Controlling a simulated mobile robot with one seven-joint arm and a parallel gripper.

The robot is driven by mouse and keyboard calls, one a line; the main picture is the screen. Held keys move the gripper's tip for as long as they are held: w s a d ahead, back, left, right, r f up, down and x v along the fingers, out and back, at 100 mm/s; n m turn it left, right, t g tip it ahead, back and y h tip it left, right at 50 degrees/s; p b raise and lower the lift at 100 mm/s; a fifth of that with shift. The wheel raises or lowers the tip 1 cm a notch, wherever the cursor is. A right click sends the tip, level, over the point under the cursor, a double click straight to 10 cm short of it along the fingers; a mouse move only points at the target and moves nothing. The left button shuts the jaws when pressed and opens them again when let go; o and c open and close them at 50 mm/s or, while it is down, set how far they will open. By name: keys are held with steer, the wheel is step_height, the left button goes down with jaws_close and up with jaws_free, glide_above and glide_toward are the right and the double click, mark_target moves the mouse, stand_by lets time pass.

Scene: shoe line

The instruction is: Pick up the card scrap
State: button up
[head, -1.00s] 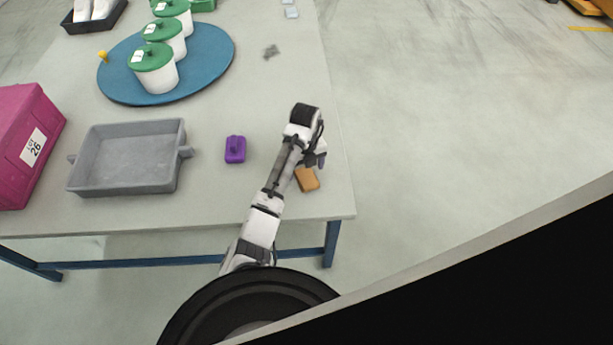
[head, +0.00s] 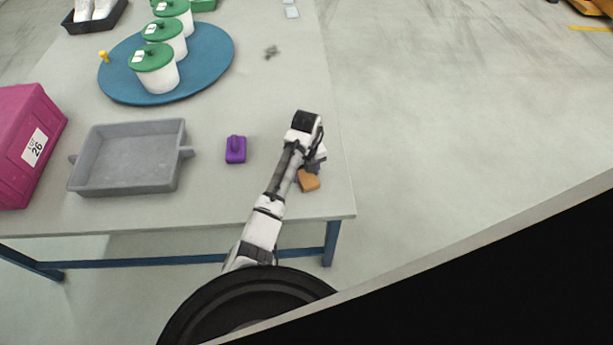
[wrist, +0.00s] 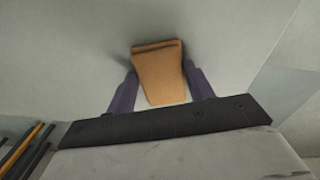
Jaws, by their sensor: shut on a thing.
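The card scrap (head: 309,182) is a small orange-brown piece near the right front of the table, partly hidden by my arm in the head view. In the wrist view the card scrap (wrist: 158,72) lies between the two dark purple fingers of my gripper (wrist: 160,88). The fingers are shut on its sides. In the head view my gripper (head: 311,168) is low over the table at the scrap. I cannot tell whether the scrap touches the table.
A purple object (head: 235,150) and a grey tray (head: 128,190) stand to the left. A blue round mat (head: 215,55) holds white tubs with green lids. A magenta box (head: 22,150) is at far left. The table's right edge is close to my gripper.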

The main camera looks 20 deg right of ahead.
steer(key=shift+r, duration=0.15)
step_height(320, 180, up, 20)
steer(key=p, duration=0.2)
steer(key=shift+p, duration=0.3)
steer(key=shift+s+f, duration=0.1)
steer(key=shift+f, duration=0.1)
